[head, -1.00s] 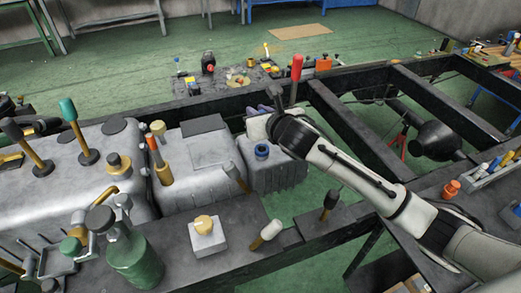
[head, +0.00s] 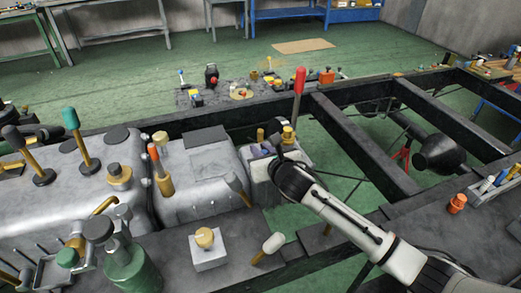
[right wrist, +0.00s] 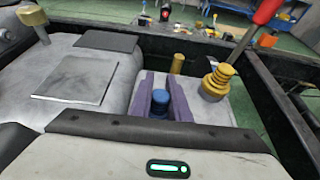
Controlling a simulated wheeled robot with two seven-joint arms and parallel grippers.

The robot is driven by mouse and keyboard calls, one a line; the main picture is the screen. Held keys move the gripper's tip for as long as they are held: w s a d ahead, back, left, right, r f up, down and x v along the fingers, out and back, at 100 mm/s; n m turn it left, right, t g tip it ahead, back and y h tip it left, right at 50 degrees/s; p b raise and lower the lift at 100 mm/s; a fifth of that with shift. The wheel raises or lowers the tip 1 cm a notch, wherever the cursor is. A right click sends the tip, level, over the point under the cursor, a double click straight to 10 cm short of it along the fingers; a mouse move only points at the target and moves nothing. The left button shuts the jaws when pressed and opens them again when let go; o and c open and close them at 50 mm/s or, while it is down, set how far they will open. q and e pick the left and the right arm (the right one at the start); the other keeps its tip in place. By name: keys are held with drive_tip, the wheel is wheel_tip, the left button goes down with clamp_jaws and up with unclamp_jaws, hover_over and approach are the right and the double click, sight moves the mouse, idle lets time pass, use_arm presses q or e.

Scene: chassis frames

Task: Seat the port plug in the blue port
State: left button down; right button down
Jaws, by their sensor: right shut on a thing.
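My right gripper (head: 268,150) is over the small grey tank (head: 255,190) at the centre of the head view. In the right wrist view its two purple fingers (right wrist: 164,98) are shut on a blue ribbed piece (right wrist: 159,103), which I take to be the port plug. The lower end of that piece is hidden, so I cannot tell the plug apart from the blue port or see how deep it sits. The blue port is hidden behind my gripper in the head view. My left gripper is not in view.
A yellow stepped fitting (right wrist: 217,84) and a yellow post (right wrist: 177,63) stand close to the fingers. A red-handled lever (head: 299,82) rises just behind. The larger silver tank (head: 200,185) and black frame rails (head: 365,150) lie around. The space above is free.

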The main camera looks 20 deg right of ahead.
drive_tip(key=c, duration=1.7)
unclamp_jaws()
drive_tip(key=shift+o, duration=0.2)
drive_tip(key=shift+s+r, duration=0.1)
drive_tip(key=shift+r, duration=0.05)
drive_tip(key=p+v, duration=0.1)
drive_tip(key=v, duration=1)
drive_tip(key=shift+s+r, duration=0.2)
drive_tip(key=shift+s, duration=0.15)
